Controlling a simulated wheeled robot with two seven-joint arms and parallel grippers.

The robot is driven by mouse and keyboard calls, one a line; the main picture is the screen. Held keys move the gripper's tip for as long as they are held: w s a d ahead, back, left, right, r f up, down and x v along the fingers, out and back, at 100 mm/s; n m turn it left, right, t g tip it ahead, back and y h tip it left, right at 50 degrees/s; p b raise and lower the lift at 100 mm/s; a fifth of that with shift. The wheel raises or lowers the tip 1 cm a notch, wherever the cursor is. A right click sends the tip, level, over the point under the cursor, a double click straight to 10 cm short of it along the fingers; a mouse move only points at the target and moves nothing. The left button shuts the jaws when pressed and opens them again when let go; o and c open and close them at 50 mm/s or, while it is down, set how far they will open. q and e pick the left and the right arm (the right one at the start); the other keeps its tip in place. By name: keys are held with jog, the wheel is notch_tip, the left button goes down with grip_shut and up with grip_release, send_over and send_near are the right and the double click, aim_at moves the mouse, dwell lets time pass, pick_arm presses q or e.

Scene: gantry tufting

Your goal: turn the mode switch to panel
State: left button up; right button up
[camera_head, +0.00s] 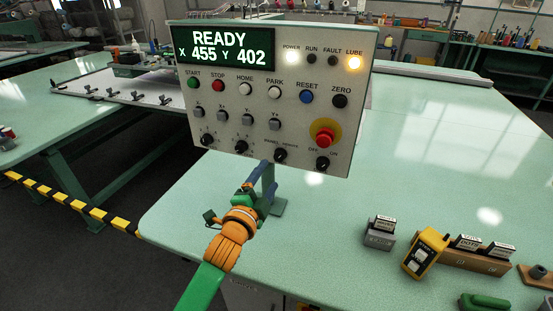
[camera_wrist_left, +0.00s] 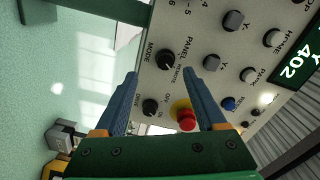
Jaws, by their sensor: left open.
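The mode switch is a black knob (camera_head: 281,156) low on the grey control panel (camera_head: 352,75), with PANEL and REMOTE labels above it. In the left wrist view the same mode switch (camera_wrist_left: 165,60) shows beside the word MODE, just beyond the fingertips and between their lines. Which label its pointer faces is too small to tell. My left gripper (camera_head: 265,181) is just below the panel's lower edge, open and empty. Its two blue fingers (camera_wrist_left: 159,74) reach toward the panel, apart from the switch. My right gripper is not in view.
An OFF/ON knob (camera_head: 322,163) and a red emergency button (camera_head: 324,137) sit close to the mode switch. The screen (camera_head: 225,48) reads READY. A yellow pendant (camera_head: 426,253) and small labelled blocks stand on the green table (camera_head: 440,150) at the right.

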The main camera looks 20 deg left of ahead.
aim_at(278, 158)
pick_arm(q)
jog(key=w, duration=0.7)
jog(key=shift+w+d+r, duration=0.15)
jog(key=shift+d+r, duration=0.05)
jog(key=shift+r, duration=0.2)
grip_shut()
